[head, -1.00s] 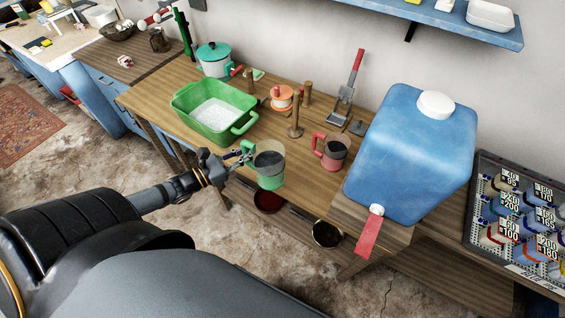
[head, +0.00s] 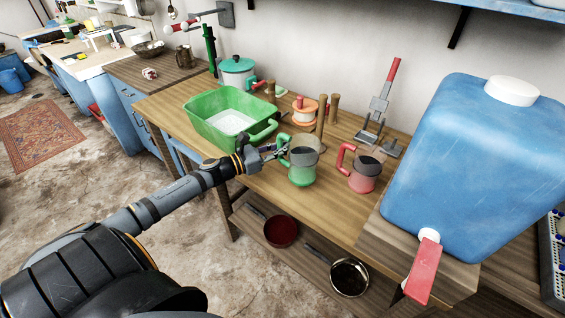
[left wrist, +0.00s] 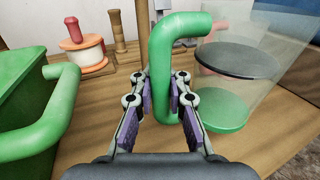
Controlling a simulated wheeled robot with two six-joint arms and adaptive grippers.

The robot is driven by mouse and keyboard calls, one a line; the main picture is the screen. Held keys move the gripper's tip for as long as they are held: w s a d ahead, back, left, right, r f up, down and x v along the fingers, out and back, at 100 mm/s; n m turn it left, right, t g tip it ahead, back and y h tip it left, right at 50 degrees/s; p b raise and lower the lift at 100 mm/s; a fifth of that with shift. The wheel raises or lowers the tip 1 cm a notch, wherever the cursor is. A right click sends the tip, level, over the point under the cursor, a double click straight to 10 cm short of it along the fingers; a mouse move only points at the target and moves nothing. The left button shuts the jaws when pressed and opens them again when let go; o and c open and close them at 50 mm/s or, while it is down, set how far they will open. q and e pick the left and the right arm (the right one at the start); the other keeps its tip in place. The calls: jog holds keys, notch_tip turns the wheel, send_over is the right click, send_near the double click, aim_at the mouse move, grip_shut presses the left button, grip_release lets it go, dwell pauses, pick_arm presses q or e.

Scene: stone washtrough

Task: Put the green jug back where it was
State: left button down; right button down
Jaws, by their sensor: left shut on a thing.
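The green jug (head: 303,172) has a clear body, a green base and a green handle; dark contents show inside. My left gripper (head: 277,152) is shut on its handle. The left wrist view shows the handle (left wrist: 158,70) upright between the purple finger pads (left wrist: 160,103), with the jug's clear body (left wrist: 255,65) to the right. The jug is upright over the wooden table, left of the red-handled jug (head: 365,172). I cannot tell whether its base touches the tabletop. My right gripper is not in view.
A green basin (head: 205,128) stands left of the jug. Wooden posts (head: 321,118) and an orange spool (head: 304,112) stand behind. A large blue water container (head: 465,165) with a red tap handle (head: 422,272) fills the right. Pans (head: 280,231) lie on the shelf below.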

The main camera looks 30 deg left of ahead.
pick_arm(q)
jog(key=shift+w+f+b, duration=0.1)
jog(key=shift+f+b, duration=0.1)
jog(key=shift+b, duration=0.1)
jog(key=shift+w+f, duration=0.1)
jog(key=shift+f, duration=1.45)
jog(key=c, duration=1.8)
grip_release()
jog(key=shift+f+b, duration=0.1)
jog(key=shift+b, duration=0.2)
jog(key=shift+c, duration=0.2)
jog(key=o, duration=0.5)
